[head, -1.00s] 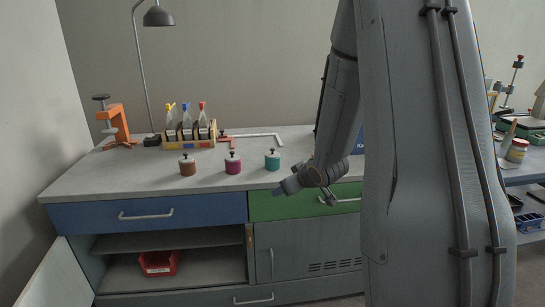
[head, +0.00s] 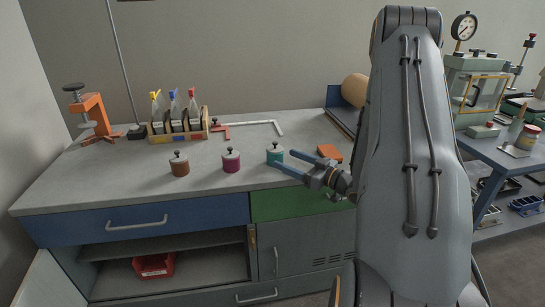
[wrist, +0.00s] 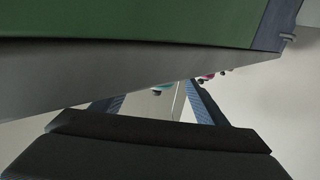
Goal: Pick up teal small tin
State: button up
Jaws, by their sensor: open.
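The teal small tin (head: 275,153) stands upright on the concrete bench top near its front edge, with a dark knob on its lid. It also shows small between my fingers in the wrist view (wrist: 163,87). My gripper (head: 304,165) is open and empty. Its two blue-grey fingers point left toward the teal tin and are just to its right and front, apparently not touching it. One finger partly overlaps the area beside the tin in the head view.
A magenta tin (head: 231,161) and a brown tin (head: 179,164) stand left of the teal one. An orange block (head: 329,152) lies behind my gripper. The green drawer front (head: 290,204) is below the bench edge.

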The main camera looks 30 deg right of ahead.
aim_at(282, 155)
jog(key=x, duration=0.3)
jog(key=p+x, duration=0.1)
jog(key=x, duration=0.2)
jog(key=shift+r, duration=0.2)
jog(key=shift+d, duration=0.1)
jog(key=shift+s, duration=0.1)
jog(key=shift+c, duration=0.2)
jog(key=c, duration=1.2)
jog(key=shift+r, duration=0.1)
